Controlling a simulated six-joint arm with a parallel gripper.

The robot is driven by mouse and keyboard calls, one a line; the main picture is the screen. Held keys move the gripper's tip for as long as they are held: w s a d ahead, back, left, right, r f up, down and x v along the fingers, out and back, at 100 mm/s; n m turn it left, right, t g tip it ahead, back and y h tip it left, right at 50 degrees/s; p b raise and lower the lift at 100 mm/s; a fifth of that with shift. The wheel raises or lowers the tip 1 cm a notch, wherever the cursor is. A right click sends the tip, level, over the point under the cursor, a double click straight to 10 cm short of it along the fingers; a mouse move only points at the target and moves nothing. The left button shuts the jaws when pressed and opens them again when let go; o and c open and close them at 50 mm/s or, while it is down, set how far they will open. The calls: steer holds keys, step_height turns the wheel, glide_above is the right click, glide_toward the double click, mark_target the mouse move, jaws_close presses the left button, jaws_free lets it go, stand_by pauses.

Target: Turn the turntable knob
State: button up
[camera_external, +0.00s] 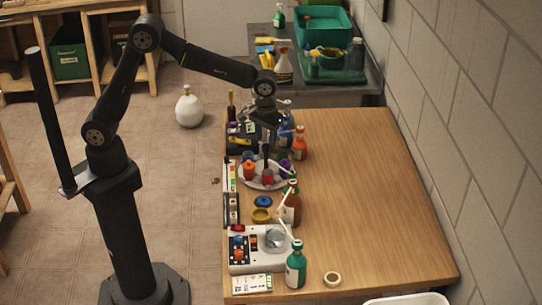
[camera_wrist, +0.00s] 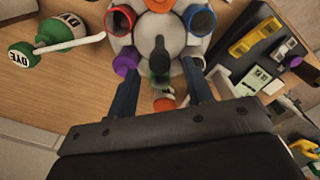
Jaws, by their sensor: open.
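The turntable is a pale round disc (camera_external: 250,185) near the table's left edge, with several coloured cups and containers around its rim. In the wrist view the disc (camera_wrist: 178,45) shows a dark upright knob (camera_wrist: 158,56) at its middle. My gripper (camera_external: 266,150) points down over the turntable. In the wrist view my gripper (camera_wrist: 162,88) is open, with one dark finger on each side of the knob's line and nothing between them that I can see held. I cannot tell whether the fingers reach down to the knob's height. The arm partly hides the knob in the external view.
A red cup (camera_wrist: 120,18), a blue cup (camera_wrist: 200,17) and a purple container (camera_wrist: 126,64) stand close to the fingers. Bottles (camera_external: 291,206) stand nearby, and a white device (camera_external: 246,262) is at the front. The table's right side (camera_external: 370,200) is clear.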

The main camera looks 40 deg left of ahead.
mark_target(266, 156)
steer(key=shift+f, duration=1.3)
steer(key=c, duration=1)
steer(key=shift+m, duration=0.4)
steer(key=m, duration=0.5)
steer(key=shift+m, duration=0.3)
steer(key=m, duration=0.5)
steer(key=shift+m, duration=0.3)
